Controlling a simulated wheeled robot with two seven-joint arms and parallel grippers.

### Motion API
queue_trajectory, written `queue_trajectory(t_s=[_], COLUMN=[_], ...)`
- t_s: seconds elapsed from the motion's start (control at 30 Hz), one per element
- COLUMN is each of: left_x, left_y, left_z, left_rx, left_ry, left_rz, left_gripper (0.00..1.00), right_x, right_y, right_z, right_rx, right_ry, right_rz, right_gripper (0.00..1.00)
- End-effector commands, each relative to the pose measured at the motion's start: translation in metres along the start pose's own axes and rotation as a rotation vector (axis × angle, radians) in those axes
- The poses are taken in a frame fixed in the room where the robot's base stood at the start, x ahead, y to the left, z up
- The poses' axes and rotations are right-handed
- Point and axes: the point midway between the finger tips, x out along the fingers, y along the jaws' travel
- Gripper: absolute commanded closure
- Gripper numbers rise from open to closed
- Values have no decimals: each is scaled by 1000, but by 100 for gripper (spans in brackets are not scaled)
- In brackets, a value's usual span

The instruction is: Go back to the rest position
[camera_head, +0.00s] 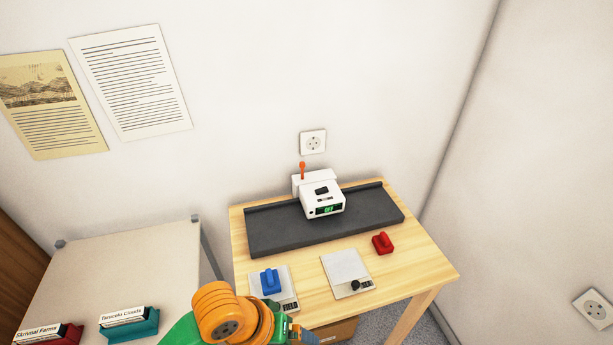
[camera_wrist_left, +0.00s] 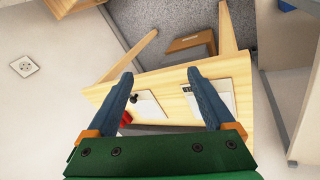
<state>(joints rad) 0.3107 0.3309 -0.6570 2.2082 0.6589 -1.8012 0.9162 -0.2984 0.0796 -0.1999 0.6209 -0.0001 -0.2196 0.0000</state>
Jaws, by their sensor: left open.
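My left arm, orange and green, comes in at the bottom of the head view. Its gripper (camera_head: 303,335) is at the lower edge, near the front of the wooden table, and is partly cut off and hidden by the arm. In the left wrist view my left gripper (camera_wrist_left: 162,76) has its two blue fingers wide apart with nothing between them. My right gripper is in neither view.
A pale table (camera_head: 130,265) with labelled holders stands left.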

Motion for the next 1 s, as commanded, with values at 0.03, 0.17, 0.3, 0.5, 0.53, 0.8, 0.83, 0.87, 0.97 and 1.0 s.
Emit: queue_trajectory(t_s=[0.03, 0.17, 0.3, 0.5, 0.53, 0.8, 0.83, 0.87, 0.97, 1.0], left_x=[4, 10, 13, 6, 4, 62, 71, 79, 111, 126], left_y=[-2, -18, -54, -122, -133, -167, -170, -173, -185, -191], left_z=[4, 10, 24, 65, 72, 86, 88, 90, 103, 111], left_rx=[8, 42, 71, 126, 137, 160, 160, 160, 159, 159], left_ry=[17, 94, 153, 145, 133, 74, 68, 62, 38, 25], left_rz=[18, 19, -62, -281, -318, -363, -363, -362, -359, -358], left_gripper=[13, 13, 13, 13, 13, 13, 13, 13, 13, 13], right_x=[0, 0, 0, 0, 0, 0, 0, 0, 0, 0], right_y=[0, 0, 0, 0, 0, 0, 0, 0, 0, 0], right_z=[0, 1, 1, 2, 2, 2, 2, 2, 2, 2], right_rx=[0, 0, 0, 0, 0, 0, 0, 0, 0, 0], right_ry=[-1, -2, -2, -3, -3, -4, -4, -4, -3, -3], right_rz=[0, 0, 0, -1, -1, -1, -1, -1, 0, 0], right_gripper=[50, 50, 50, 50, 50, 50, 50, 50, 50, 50])
